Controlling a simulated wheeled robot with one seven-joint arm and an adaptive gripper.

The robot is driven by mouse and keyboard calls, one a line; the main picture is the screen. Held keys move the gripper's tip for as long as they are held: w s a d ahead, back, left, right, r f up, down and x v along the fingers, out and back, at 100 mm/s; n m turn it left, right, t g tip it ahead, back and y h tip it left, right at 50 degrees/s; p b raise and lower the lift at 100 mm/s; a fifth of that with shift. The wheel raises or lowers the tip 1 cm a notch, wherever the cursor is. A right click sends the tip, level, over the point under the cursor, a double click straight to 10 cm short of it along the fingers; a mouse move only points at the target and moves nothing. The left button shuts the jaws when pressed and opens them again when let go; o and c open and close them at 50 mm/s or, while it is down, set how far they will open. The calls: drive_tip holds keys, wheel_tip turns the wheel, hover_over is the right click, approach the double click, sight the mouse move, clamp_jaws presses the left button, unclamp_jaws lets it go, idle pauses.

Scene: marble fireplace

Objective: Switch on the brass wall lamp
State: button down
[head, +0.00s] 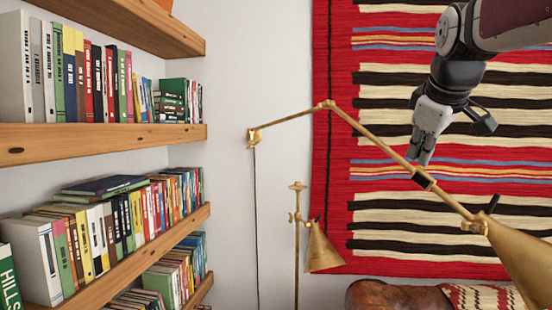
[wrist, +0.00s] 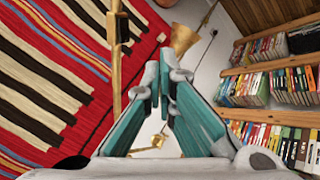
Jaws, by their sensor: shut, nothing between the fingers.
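The brass wall lamp (head: 375,136) has a bracket on the white wall and a long jointed arm running right and down to a cone shade (head: 522,262), cut off by the frame's right edge. A black sleeve (head: 423,180) sits on the arm. A small black lever (head: 493,203) stands up by the shade joint. My gripper (head: 422,158) is shut and empty, its tips pointing down close above the lamp arm near the sleeve in the head view. In the wrist view my shut fingers (wrist: 156,88) are beside the brass bar (wrist: 116,75); whether they touch is unclear.
A second brass lamp (head: 323,250) with a cone shade stands at lower centre. Wooden shelves (head: 110,137) full of books line the left. A striped red rug (head: 335,190) hangs behind the lamp arm. A brown leather seat (head: 395,296) is at the bottom. White wall shows between shelves and rug.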

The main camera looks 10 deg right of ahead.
sight(414, 171)
drive_tip(key=shift+w+d+r, duration=0.2)
drive_tip(key=shift+w+r, duration=0.15)
drive_tip(key=shift+r, duration=0.2)
drive_tip(key=x, duration=0.3)
drive_tip(key=d+p+x, duration=0.1)
drive_tip(key=x, duration=0.3)
drive_tip(key=d+r+p+x, duration=0.1)
drive_tip(key=x, duration=0.3)
drive_tip(key=shift+w+d, duration=0.15)
drive_tip(key=shift+w, duration=0.25)
drive_tip(key=shift+w+d, duration=0.35)
